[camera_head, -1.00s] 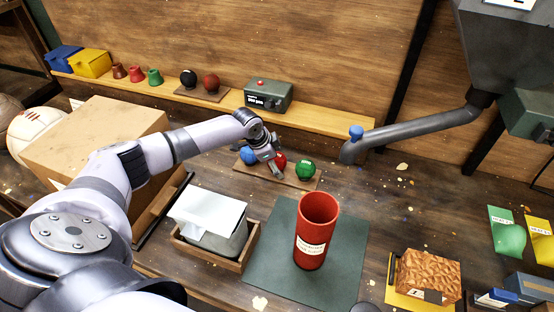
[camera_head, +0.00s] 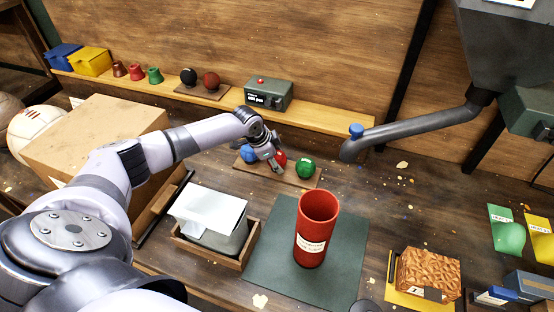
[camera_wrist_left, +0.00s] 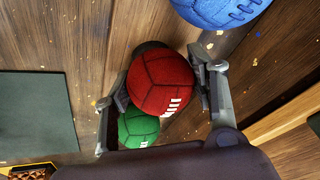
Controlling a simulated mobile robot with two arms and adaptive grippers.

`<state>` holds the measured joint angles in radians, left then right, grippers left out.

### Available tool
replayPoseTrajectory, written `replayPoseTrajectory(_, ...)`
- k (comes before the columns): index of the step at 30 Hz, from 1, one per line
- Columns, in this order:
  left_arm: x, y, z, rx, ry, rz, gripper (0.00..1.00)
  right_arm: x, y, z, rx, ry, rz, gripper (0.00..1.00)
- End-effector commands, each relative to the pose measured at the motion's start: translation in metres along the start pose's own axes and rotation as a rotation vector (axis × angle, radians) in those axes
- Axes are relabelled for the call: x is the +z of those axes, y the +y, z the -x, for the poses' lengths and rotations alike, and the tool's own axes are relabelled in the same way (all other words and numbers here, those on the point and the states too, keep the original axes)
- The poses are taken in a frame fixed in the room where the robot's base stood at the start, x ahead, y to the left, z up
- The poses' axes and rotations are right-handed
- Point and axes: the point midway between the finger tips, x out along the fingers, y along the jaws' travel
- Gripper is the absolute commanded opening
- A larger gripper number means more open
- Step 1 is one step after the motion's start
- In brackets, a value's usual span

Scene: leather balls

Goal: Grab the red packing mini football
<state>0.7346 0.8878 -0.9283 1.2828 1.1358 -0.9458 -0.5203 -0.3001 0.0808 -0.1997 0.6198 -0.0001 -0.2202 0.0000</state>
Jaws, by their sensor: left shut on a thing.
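The red mini football (camera_head: 280,158) is at the middle of a small wooden board, between a blue ball (camera_head: 248,153) and a green ball (camera_head: 305,168). My left gripper (camera_head: 274,163) is at the red ball and partly covers it. In the left wrist view the red ball (camera_wrist_left: 161,82) sits between the two fingers of my left gripper (camera_wrist_left: 163,88), which is shut on it. The green ball (camera_wrist_left: 138,127) shows behind it and the blue ball (camera_wrist_left: 222,8) at the top edge. My right gripper is not in view.
A red cylinder (camera_head: 316,232) stands on a dark green mat (camera_head: 272,262). A white-lidded container (camera_head: 210,215) in a wooden tray is left of it. A grey pipe (camera_head: 415,132) hangs at right. A shelf (camera_head: 335,118) with a green box (camera_head: 268,94) runs behind.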

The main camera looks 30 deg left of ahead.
Motion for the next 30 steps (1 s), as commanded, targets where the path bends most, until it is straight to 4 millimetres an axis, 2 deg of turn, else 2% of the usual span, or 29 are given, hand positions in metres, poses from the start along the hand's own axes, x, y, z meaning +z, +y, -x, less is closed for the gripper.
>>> replayPoseTrajectory(8, -0.001, -0.001, 0.001, -0.001, 0.002, 0.000, 0.21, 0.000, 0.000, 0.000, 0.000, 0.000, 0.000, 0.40)
replayPoseTrajectory(14, -0.006, -0.004, 0.013, -0.002, 0.004, -0.001, 0.21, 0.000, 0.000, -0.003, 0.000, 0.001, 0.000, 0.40)
replayPoseTrajectory(20, -0.020, -0.012, 0.046, -0.005, 0.006, -0.001, 0.21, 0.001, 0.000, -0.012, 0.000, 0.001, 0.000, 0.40)
replayPoseTrajectory(30, -0.057, -0.029, 0.134, -0.005, 0.006, -0.001, 0.21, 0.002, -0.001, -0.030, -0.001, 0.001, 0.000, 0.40)
